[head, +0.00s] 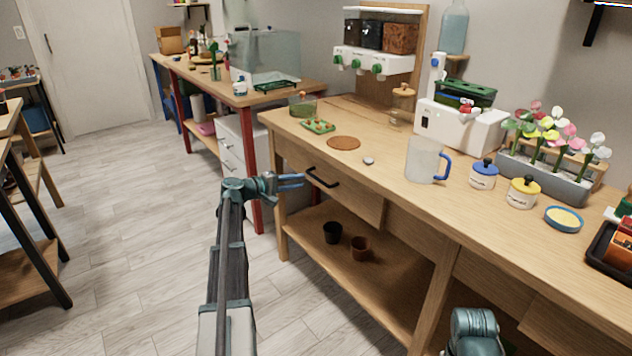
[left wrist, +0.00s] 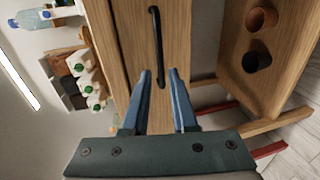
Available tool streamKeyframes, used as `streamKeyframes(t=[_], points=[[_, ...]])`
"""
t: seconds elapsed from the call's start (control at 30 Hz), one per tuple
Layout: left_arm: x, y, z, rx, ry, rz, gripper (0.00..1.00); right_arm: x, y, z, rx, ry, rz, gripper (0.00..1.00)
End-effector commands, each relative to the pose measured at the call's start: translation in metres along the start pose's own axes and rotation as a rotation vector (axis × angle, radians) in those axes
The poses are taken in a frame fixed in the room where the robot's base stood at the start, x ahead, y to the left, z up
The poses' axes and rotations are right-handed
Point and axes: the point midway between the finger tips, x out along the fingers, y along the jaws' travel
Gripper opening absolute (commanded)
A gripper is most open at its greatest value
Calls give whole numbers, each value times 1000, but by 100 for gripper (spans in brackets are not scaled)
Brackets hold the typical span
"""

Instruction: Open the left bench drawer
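The left bench drawer (head: 345,200) is a wooden front under the left part of the bench top and looks shut. Its black bar handle (head: 322,178) is fixed to that front. My left gripper (head: 303,180) is just left of the handle, pointing at it. In the left wrist view my left gripper (left wrist: 160,72) has its two blue fingers apart, with nothing held. There the handle (left wrist: 156,40) runs up the picture, its lower end showing between the fingers; I cannot tell whether they touch. Of my right arm, only a part shows at the bottom right; its fingers are hidden.
On the bench top (head: 480,220) stand a jug (head: 424,160), a cork mat (head: 344,143) and a flower planter (head: 545,175). A black pot (head: 332,232) and a brown pot (head: 361,247) stand on the lower shelf. The floor left of the bench is clear.

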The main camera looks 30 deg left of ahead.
Motion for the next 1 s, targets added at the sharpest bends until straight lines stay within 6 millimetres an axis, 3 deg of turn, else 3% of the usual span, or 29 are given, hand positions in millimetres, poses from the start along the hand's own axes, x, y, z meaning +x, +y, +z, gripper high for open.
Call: streamKeyframes(t=[0.2, 0.4, 0.9, 1.0], points=[[46, -2, -1, 1, -2, -1, 26, 11, -1, -1, -1, 0, 2, 50], [72, -1, -1, 1, -1, -1, 26, 16, -1, -1, -1, 0, 3, 50], [83, 0, 0, 1, 0, -1, 26, 17, -1, -1, -1, 0, 3, 50], [83, 0, 0, 1, 0, -1, 8, 17, -1, -1, -1, 0, 3, 50]])
